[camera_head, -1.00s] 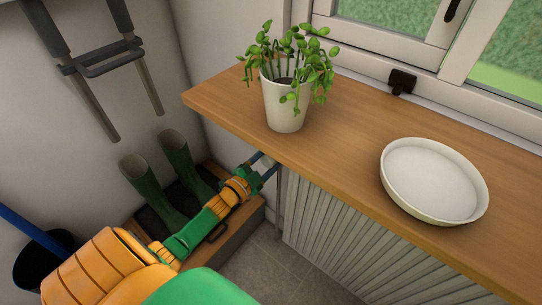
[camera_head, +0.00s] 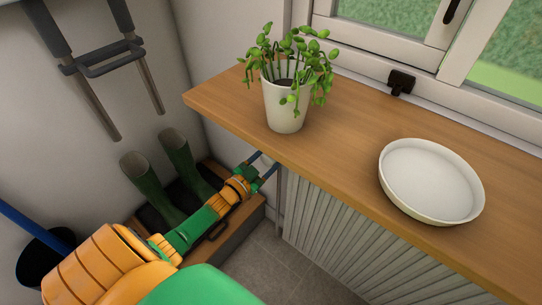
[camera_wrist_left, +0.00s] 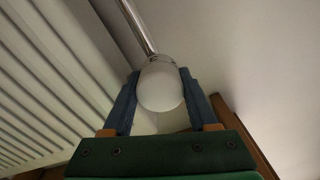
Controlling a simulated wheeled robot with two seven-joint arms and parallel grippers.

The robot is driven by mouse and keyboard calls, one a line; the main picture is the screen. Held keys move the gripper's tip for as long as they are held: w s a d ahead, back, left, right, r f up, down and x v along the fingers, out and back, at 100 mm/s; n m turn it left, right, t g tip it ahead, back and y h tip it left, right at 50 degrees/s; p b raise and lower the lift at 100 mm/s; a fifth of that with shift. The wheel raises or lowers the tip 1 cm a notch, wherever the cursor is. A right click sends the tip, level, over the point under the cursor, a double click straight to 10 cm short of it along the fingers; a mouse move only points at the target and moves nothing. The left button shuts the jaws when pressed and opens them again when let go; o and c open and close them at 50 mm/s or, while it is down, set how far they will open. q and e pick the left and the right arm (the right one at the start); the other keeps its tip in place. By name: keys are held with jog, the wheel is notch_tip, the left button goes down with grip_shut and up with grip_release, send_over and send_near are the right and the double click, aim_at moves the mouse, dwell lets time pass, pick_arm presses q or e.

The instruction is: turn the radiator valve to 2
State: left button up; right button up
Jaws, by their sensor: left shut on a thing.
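The radiator valve (camera_wrist_left: 160,88) is a white rounded knob at the end of a shiny metal pipe (camera_wrist_left: 138,25). In the left wrist view it sits between the two blue fingers of my left gripper (camera_wrist_left: 160,100), which touch it from both sides. In the head view my left gripper (camera_head: 263,172) reaches in under the shelf at the radiator's left end, and the valve is mostly hidden there. No number or mark on the valve can be read. My right gripper is not in view.
The white ribbed radiator (camera_head: 350,230) stands under a wooden shelf (camera_head: 340,155). The shelf carries a potted plant (camera_head: 285,105) and a white round dish (camera_head: 432,180). Green boots (camera_head: 150,185) stand on a low wooden bench (camera_head: 235,222) beside my left arm.

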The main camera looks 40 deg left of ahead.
aim_at(265, 162)
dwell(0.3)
pick_arm(q)
jog(key=o, duration=1.4)
jog(key=shift+c, duration=0.2)
jog(key=shift+s, duration=0.1)
jog(key=s, duration=0.2)
jog(key=s+p, duration=0.1)
jog(key=s, duration=0.4)
jog(key=shift+a, duration=0.3)
